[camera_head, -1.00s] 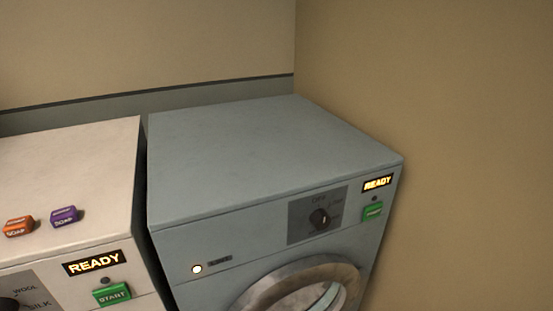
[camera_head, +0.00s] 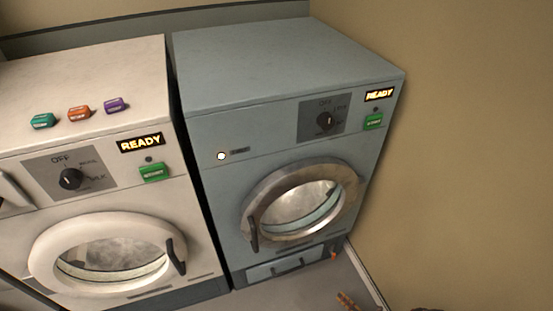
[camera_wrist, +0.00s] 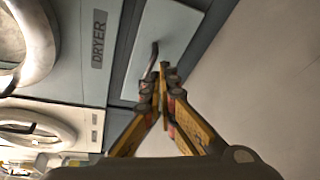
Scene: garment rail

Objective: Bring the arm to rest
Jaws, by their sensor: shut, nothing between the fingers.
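My gripper (camera_wrist: 163,72) is shut and empty in the wrist view, its yellow-and-dark fingers meeting at the tips. The tips appear in front of a grey lower panel (camera_wrist: 172,30) with a dark handle; whether they touch it I cannot tell. The "DRYER" label (camera_wrist: 98,52) is beside that panel. In the head view I cannot clearly make out my gripper; a small brownish piece shows at the bottom edge.
A blue-grey machine (camera_head: 290,60) stands against the right wall, its round door (camera_head: 300,205) shut. A cream machine (camera_head: 80,85) stands to its left, with green, orange and purple soap boxes (camera_head: 79,113) on top. Both displays read READY. Floor shows at the lower right.

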